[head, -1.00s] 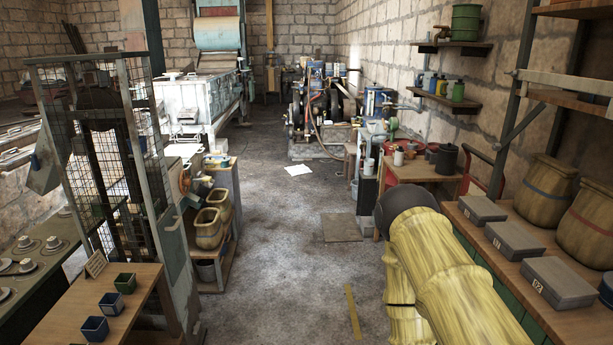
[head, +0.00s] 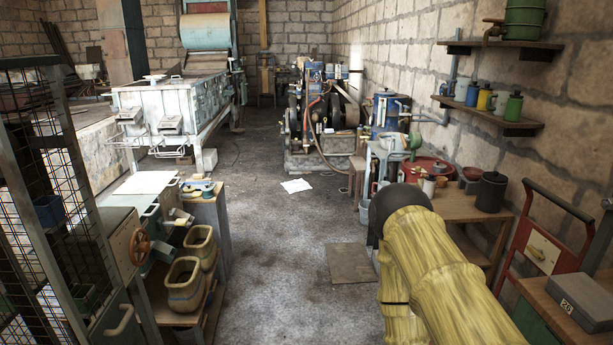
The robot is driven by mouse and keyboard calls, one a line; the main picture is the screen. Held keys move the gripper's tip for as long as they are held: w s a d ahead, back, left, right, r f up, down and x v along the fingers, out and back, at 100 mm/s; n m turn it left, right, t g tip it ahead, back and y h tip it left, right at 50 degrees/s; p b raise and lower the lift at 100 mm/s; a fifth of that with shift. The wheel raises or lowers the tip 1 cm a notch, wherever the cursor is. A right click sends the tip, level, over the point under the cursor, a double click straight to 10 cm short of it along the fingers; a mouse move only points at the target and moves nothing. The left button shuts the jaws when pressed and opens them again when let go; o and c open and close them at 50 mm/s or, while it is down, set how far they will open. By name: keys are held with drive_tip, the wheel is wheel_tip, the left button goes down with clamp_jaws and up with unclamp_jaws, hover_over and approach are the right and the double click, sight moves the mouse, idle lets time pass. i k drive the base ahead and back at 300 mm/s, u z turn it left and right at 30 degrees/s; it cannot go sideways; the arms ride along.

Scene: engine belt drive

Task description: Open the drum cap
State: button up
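No drum cap can be made out clearly. A red round drum-like top (head: 436,165) shows behind the wooden table at the right, partly hidden by small items in front of it. A green drum-shaped container (head: 526,24) with a spout lies on the upper right wall shelf, cut by the top edge. A blue cylindrical vessel (head: 390,113) stands beside the engine (head: 318,115). My yellow arm with a dark joint fills the lower right middle. My gripper is not in view.
The concrete floor is clear down the middle, with a paper sheet (head: 296,186) and a flat plate (head: 350,263). Left stand a mesh cage (head: 40,160) and a low shelf with baskets (head: 186,277). Right are a wooden table (head: 455,204), a red hand truck (head: 517,230) and a bench with a grey box (head: 585,300).

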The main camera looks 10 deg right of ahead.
sight(438, 165)
drive_tip(key=i, duration=4.75)
drive_tip(key=z, duration=1.2)
